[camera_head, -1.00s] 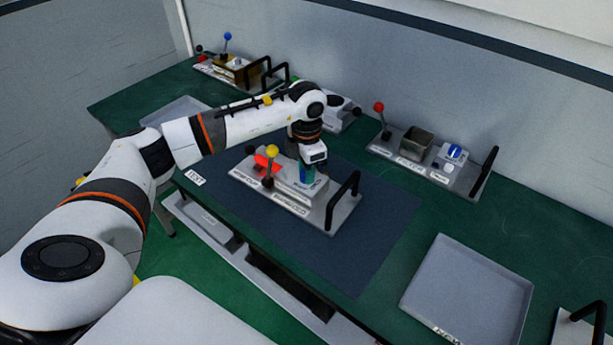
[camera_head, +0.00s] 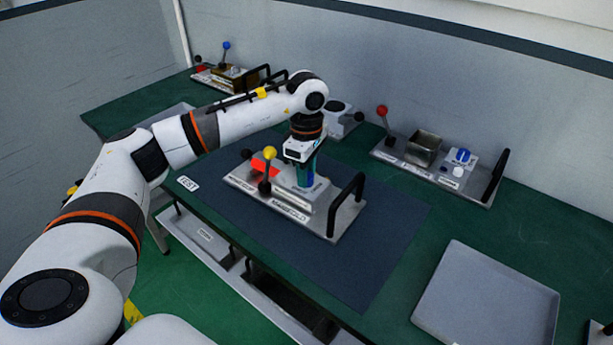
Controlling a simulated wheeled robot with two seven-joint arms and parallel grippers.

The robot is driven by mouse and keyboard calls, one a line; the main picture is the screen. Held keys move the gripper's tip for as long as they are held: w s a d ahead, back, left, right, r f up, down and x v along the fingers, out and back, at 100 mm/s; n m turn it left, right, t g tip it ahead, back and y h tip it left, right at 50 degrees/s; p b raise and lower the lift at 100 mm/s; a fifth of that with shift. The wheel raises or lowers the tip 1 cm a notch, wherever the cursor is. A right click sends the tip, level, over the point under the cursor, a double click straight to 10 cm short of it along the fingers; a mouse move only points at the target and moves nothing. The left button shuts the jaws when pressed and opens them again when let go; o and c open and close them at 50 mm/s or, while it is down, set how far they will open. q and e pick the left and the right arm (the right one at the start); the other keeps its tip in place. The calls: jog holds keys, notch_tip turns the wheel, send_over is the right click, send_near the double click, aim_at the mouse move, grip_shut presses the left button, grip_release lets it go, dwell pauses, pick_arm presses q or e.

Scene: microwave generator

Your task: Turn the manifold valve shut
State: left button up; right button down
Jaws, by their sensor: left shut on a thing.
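The manifold unit (camera_head: 318,222) is a grey plate on the dark mat, with a front label, a raised grey block, a red glowing part (camera_head: 262,166), a yellow-knobbed lever (camera_head: 268,155) and a black handle (camera_head: 347,196). My left gripper (camera_head: 306,180) points down over the raised block and is shut on the valve there. Blue-green shows between and beside the fingers. The gripper hides most of the valve, so its angle cannot be read. My right gripper is not in view.
A red-knobbed lever unit (camera_head: 382,113) with an open box and blue knob stands at the back right. Another unit (camera_head: 228,72) stands at the back left. An empty grey tray (camera_head: 485,300) lies at the front right. The dark mat (camera_head: 375,240) is clear right of the manifold.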

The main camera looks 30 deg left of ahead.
pick_arm(q)
jog(key=shift+m+b, duration=0.35)
jog(key=shift+m, duration=0.45)
jog(key=o, duration=1)
jog(key=shift+r, duration=0.1)
notch_tip(320, 180, up, 12)
jog(key=shift+f+b, duration=0.1)
jog(key=shift+b, duration=0.65)
